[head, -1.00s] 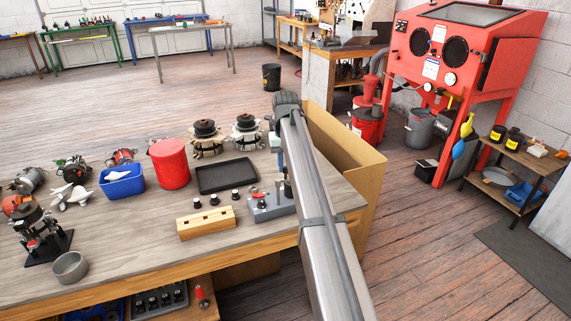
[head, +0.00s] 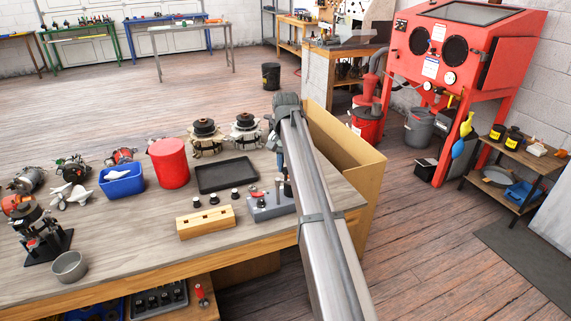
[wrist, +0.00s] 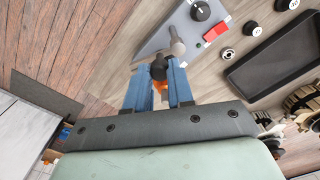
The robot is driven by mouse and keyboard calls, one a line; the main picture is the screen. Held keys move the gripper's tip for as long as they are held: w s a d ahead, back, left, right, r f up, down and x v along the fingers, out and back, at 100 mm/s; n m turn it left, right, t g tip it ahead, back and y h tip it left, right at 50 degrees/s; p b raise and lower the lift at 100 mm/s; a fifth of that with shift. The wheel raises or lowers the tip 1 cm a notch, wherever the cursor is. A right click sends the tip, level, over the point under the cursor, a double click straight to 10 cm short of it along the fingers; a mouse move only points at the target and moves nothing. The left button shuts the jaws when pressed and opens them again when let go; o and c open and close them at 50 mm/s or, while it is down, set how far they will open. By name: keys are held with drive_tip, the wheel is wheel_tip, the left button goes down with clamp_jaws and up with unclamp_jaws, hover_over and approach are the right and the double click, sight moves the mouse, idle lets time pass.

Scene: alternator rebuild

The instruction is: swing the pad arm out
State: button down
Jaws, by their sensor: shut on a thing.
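A grey fixture (head: 268,210) stands at the front right of the bench, and it also shows in the wrist view (wrist: 152,44). It carries a black knob (wrist: 200,10), a red block (wrist: 217,31) and a small green dot. A grey lever that looks like the pad arm (wrist: 177,42) ends at a dark knob (wrist: 158,68). My gripper (wrist: 158,88) has its blue fingers on either side of that knob and is shut on the pad arm's end. In the head view my arm hides most of the gripper and the lever.
A black tray (head: 227,176) lies behind the fixture. A red canister (head: 168,165) and a blue bin (head: 121,182) stand farther left. A cardboard box (head: 345,150) stands beyond the bench's right end.

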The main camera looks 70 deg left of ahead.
drive_tip(key=m, duration=0.4)
drive_tip(key=d+m, duration=0.1)
drive_tip(key=shift+s+m, duration=0.4)
idle(0.4)
drive_tip(key=c, duration=1)
unclamp_jaws()
drive_tip(key=shift+r, duration=0.1)
wheel_tip(320, 180, up, 14)
drive_tip(key=shift+f, duration=0.15)
